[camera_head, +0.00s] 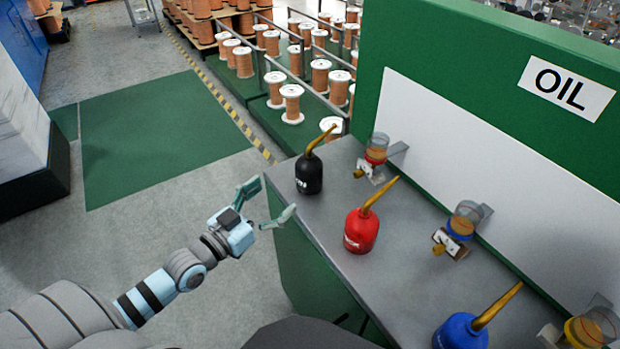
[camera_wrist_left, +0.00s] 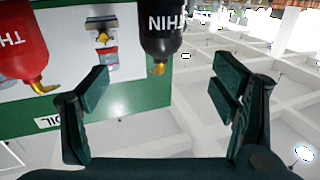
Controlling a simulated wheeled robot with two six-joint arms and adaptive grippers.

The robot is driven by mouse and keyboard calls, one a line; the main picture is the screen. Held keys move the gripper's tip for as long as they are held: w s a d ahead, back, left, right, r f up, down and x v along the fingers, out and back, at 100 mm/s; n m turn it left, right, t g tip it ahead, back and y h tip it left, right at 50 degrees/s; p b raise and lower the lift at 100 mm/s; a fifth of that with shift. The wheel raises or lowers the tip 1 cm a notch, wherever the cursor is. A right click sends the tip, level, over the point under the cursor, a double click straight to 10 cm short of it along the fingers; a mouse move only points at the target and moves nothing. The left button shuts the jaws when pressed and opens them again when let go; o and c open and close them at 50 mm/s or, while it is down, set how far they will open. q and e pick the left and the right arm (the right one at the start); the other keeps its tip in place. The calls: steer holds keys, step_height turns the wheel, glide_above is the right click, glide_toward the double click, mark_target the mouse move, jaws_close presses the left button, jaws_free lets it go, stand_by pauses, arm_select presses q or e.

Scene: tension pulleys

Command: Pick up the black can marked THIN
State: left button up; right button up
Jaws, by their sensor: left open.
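My left gripper (camera_head: 272,202) is open and empty, just off the bench's left edge, left of and nearer than the can. Its spread fingers also show in the left wrist view (camera_wrist_left: 160,84). My right gripper is not in view.
A red can (camera_head: 361,231) stands right of the black one, and a blue can (camera_head: 460,333) is nearer. Oil cups (camera_head: 377,148) on brackets line the white panel (camera_head: 450,140) behind. The floor left of the bench is clear.

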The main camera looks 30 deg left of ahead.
mark_target(309, 165)
arm_select(q)
steer(key=b+x, duration=0.1)
steer(key=x, duration=0.1)
steer(key=b+x, duration=0.1)
steer(key=x, duration=0.1)
steer(key=b+x, duration=0.1)
steer(key=x, duration=0.1)
steer(key=shift+w+f+b, duration=0.1)
steer(key=shift+f+b, duration=0.15)
steer(key=shift+b, duration=0.1)
steer(key=x, duration=0.2)
steer(key=b+x, duration=0.1)
steer(key=x, duration=0.1)
steer(key=b+x, duration=0.1)
steer(key=x, duration=0.2)
steer(key=shift+w+r, duration=0.1)
steer(key=shift+r, duration=0.2)
steer(key=shift+a, duration=0.1)
steer(key=c, duration=1.6)
